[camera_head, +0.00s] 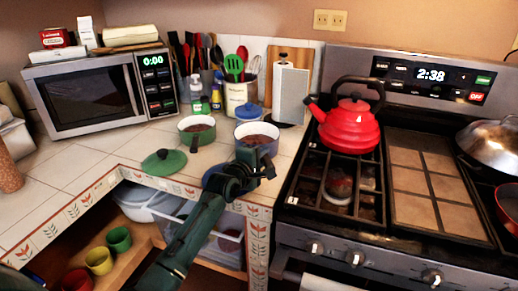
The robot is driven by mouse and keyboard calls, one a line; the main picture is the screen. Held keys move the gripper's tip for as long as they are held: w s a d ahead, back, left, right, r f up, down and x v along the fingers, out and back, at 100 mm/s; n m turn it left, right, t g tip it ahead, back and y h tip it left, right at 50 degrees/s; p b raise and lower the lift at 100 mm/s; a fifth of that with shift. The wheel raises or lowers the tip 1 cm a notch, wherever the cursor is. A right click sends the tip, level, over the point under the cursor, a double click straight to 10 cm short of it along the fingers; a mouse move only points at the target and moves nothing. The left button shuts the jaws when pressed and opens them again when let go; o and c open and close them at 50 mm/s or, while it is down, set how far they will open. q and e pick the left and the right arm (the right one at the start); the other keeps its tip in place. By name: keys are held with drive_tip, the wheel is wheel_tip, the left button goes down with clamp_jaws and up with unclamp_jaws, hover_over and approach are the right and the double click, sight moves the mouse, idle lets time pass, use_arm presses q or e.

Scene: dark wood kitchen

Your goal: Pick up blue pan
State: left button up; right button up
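The blue pan (243,130) stands on the tiled counter left of the stove, with dark contents inside. My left gripper (265,166) is at the front side of the blue pan, over the counter's front edge. It overlaps the pan's near side in the picture. Its fingers are dark and small, so I cannot tell whether they are open or shut, or whether they touch the pan. My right gripper is not in view.
A green pan (188,134) stands left of the blue pan, with a green lid (160,160) in front. A red kettle (350,128) sits on the stove.

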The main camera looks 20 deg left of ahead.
use_arm(q)
clamp_jaws()
drive_tip(key=shift+r, duration=0.15)
idle(0.4)
